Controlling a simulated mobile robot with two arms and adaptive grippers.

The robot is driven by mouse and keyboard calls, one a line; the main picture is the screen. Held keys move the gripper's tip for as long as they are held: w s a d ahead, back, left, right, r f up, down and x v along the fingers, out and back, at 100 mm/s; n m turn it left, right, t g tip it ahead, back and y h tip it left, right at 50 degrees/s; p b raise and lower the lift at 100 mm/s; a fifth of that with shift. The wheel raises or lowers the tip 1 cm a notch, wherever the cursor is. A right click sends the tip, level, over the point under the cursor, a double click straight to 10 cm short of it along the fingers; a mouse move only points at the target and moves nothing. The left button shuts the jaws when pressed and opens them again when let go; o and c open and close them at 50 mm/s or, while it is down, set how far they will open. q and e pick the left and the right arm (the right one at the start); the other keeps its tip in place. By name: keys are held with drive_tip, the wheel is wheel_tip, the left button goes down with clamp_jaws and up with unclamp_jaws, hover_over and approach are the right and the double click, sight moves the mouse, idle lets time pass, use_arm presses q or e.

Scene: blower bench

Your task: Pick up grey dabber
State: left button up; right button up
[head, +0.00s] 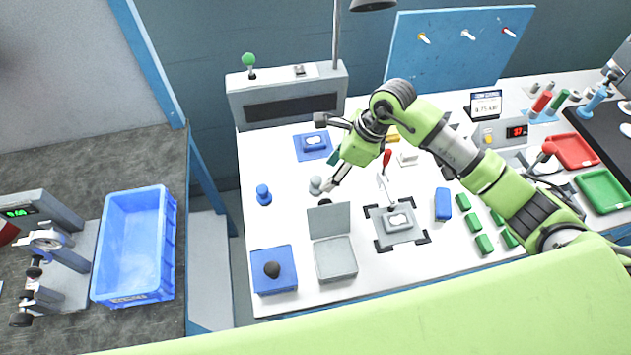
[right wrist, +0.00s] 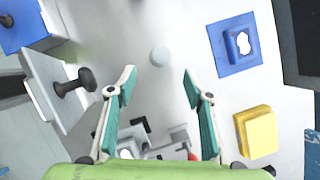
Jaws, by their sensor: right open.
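The grey dabber (head: 315,185) stands on the white bench top, left of my right gripper in the head view. In the right wrist view the grey dabber (right wrist: 160,56) shows from above as a pale round top, just beyond the gap between the fingertips. My right gripper (head: 327,177) is open, with nothing between its fingers. In the right wrist view its two teal-padded fingers (right wrist: 160,78) are spread wide, one on each side of the dabber's line. The hand partly crowds the dabber in the head view. My left gripper is not in view.
A grey box with a raised lid (head: 328,218) and black knob stands near the dabber. A blue dabber (head: 263,195) stands to the left. A blue mat with a block (head: 313,143) lies behind, and a yellow block (right wrist: 257,132) lies nearby. Bare bench surrounds the grey dabber.

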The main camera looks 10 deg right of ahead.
sight(320, 180)
drive_tip(key=shift+w+a+f, duration=0.15)
drive_tip(key=shift+a+f, duration=0.2)
drive_tip(key=shift+f, duration=0.25)
drive_tip(key=shift+w+a+f, duration=0.1)
drive_tip(key=shift+a+f, duration=0.05)
drive_tip(key=shift+f, duration=0.1)
drive_tip(key=shift+w+a+f+p, duration=0.2)
drive_tip(key=shift+a+f+p, duration=0.5)
drive_tip(key=shift+f+p, duration=0.25)
drive_tip(key=shift+p+x, duration=0.3)
drive_tip(key=shift+x, duration=0.8)
drive_tip(key=shift+w+a+f, duration=0.1)
drive_tip(key=shift+f, duration=0.35)
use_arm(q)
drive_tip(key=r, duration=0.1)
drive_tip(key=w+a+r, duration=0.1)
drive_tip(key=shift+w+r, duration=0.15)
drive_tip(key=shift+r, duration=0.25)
use_arm(e)
drive_tip(key=c, duration=1.2)
